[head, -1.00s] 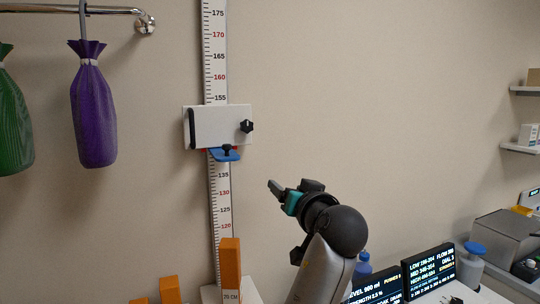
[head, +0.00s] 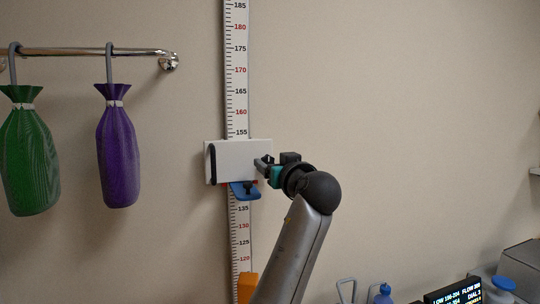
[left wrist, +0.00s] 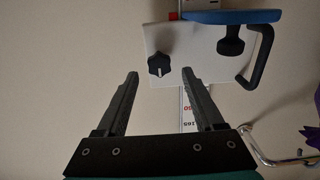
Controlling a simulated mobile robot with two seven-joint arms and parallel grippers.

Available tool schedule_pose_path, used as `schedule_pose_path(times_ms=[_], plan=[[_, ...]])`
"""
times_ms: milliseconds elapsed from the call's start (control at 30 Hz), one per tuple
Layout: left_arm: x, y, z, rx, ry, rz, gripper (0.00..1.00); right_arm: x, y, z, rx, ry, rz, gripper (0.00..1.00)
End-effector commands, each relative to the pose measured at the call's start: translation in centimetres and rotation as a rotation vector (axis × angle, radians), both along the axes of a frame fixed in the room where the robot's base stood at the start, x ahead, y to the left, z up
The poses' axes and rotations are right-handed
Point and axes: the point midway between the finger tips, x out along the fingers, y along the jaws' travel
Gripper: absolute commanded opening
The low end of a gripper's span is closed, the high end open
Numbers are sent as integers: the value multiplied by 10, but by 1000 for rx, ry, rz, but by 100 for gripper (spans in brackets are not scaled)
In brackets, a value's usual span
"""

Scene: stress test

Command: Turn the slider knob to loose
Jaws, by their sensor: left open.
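The slider (head: 228,162) is a white plate on the vertical height scale (head: 236,100), with a black handle at its left edge and a blue piece (head: 244,191) below. In the head view my left gripper (head: 262,163) is at the plate's right side and hides the knob there. In the left wrist view the black lobed knob (left wrist: 159,65) with a white mark shows on the slider plate (left wrist: 205,50). My left gripper (left wrist: 160,75) is open, its fingertips apart on either side of the knob in the picture. I see no contact. My right gripper is not in view.
A green bag (head: 30,150) and a purple bag (head: 117,150) hang from a metal rail (head: 80,51) at the left. An orange block (head: 247,287) and a dark display (head: 456,292) are low in the head view. The wall right of the slider is clear.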

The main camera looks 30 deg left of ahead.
Motion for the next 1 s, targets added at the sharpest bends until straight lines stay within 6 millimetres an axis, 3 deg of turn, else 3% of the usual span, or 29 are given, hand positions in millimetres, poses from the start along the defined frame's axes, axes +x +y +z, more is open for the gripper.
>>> schedule_pose_path(times_ms=[200,600,1000], plan=[[15,18,1,1,2,1,70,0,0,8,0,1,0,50],[19,22,-1,-1,1,-1,70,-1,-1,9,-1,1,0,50],[19,22,-1,-1,1,-1,26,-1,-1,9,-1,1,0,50]])
